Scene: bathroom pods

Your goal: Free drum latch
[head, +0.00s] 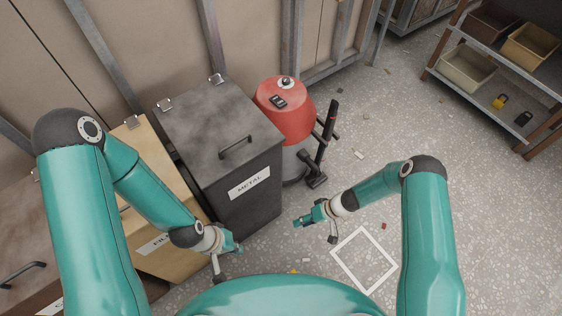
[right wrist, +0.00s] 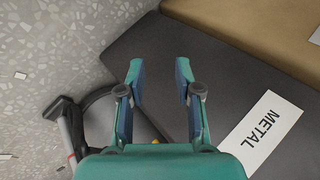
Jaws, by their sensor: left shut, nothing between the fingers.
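A drum vacuum with a red top (head: 284,112) and grey lower body stands on the floor just right of the dark METAL bin (head: 245,210). A black hose and handle (head: 326,135) stand at its right side. I cannot make out a latch on the drum. My left gripper (head: 238,248) is shut and empty, low in front of the METAL bin. My right gripper (head: 297,223) is empty, right of the bin's front and nearer me than the drum. In the right wrist view its fingers (right wrist: 158,80) are apart, with the bin's dark labelled side beyond them.
A wooden bin (head: 150,222) stands left of the METAL bin. A white square outline (head: 348,271) marks the floor at front right. A shelf (head: 480,98) with trays, a yellow padlock (head: 499,101) and a dark item stands at far right. Small scraps lie on otherwise open floor.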

